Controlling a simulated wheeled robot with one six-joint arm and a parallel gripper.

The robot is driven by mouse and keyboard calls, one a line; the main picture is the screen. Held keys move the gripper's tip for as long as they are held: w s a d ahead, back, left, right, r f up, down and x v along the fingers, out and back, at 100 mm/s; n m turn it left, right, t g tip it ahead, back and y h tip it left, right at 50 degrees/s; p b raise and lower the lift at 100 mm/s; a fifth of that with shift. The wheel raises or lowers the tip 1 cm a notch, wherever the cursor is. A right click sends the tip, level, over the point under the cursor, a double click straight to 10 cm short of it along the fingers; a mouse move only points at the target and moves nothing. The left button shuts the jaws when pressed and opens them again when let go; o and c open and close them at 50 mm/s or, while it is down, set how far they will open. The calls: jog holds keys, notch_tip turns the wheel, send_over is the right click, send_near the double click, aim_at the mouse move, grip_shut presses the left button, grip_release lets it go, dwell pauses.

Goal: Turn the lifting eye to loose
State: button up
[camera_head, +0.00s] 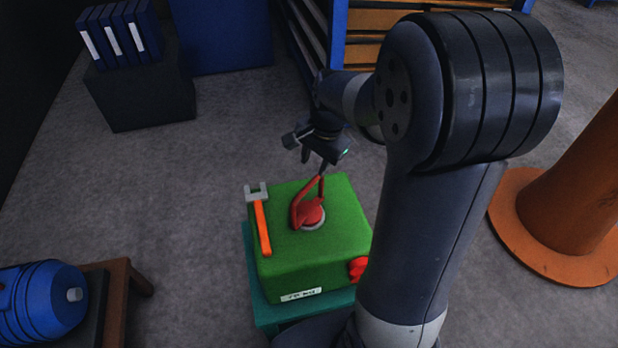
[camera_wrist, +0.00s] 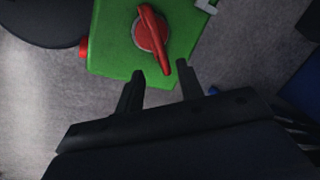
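The red lifting eye (camera_head: 309,208) stands on a pale round seat on top of a green casting (camera_head: 337,245). It is a red loop tilted up from a round red base. In the wrist view the lifting eye (camera_wrist: 153,36) shows as a red bar across the round seat on the green casting (camera_wrist: 111,45). My gripper (camera_head: 315,168) is above the casting's far edge, close to the top of the loop. In the wrist view my gripper (camera_wrist: 160,72) has its two fingers apart with nothing between them, just short of the eye. Whether a finger touches the loop is unclear.
An orange-handled wrench (camera_head: 262,226) with a grey jaw lies on the casting, left of the eye. A red knob (camera_head: 357,269) sticks out at its front right. A teal stand (camera_head: 262,312) carries the casting. A blue motor (camera_head: 38,302) sits at left; open floor lies between.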

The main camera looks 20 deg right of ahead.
aim_at(308, 186)
jog(key=f, duration=0.3)
jog(key=w+f, duration=0.1)
jog(key=f, duration=0.2)
jog(key=a+f, duration=0.1)
jog(key=f, duration=0.2)
jog(key=shift+w+f+b, duration=0.15)
jog(key=shift+w+b, duration=0.1)
jog(key=shift+b, duration=0.1)
grip_shut()
